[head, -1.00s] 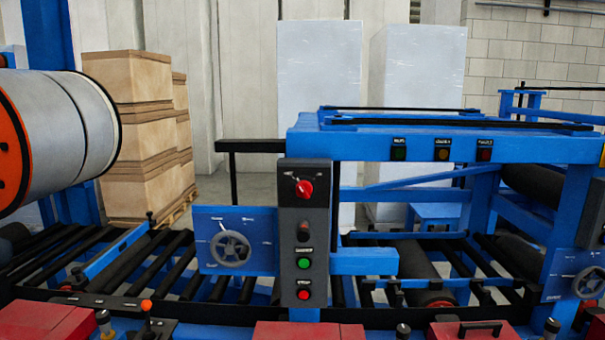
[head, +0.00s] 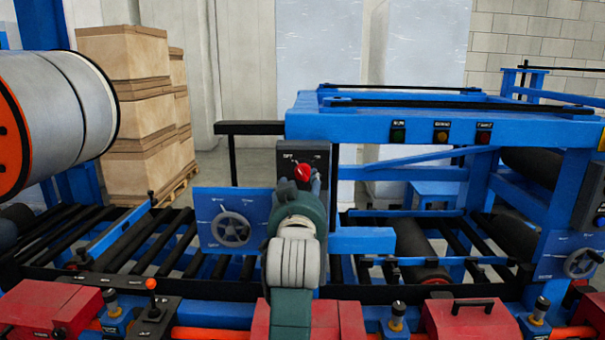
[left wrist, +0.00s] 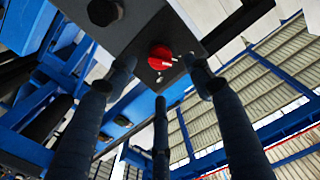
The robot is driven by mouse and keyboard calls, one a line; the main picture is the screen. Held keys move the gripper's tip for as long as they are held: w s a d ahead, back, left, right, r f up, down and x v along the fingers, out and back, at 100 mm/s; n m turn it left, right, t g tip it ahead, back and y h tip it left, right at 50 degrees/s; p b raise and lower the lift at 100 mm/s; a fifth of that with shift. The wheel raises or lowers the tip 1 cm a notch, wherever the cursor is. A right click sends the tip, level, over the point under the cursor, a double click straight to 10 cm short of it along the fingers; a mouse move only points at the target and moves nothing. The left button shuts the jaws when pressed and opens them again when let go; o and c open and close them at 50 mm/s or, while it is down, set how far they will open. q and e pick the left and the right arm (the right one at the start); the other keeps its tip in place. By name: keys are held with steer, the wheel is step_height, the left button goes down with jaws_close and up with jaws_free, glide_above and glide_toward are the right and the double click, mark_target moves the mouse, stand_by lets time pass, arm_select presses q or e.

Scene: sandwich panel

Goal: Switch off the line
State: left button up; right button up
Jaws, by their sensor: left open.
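A dark grey control box (head: 289,157) stands on the front of the blue line, with a red rotary knob (head: 302,172) near its top. My left gripper (head: 307,187) is in front of the box, just below and right of the knob, and my arm hides the lower box with its buttons. In the left wrist view the red knob (left wrist: 161,57) shows between the open, empty dark fingers (left wrist: 160,78). Whether a fingertip touches the knob or box, I cannot tell. My right gripper is in neither view.
Green, yellow and red labelled lamps (head: 441,135) sit on the blue frame above right. A blue plate with a handwheel (head: 231,229) is left of the box. Red covers (head: 467,318) line the front edge. Stacked boxes (head: 124,110) stand behind.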

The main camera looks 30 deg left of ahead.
mark_target(303, 177)
arm_select(q)
steer(key=p+x, duration=0.2)
steer(key=x, duration=0.4)
steer(key=shift+w+r, duration=0.1)
steer(key=shift+w, duration=0.05)
steer(key=shift+w+a, duration=0.4)
steer(key=shift+w, duration=0.2)
steer(key=c, duration=1.2)
steer(key=shift+o, duration=0.2)
steer(key=shift+f+n, duration=0.25)
steer(key=shift+n, duration=0.55)
steer(key=shift+d+n, duration=0.1)
steer(key=shift+n, duration=0.4)
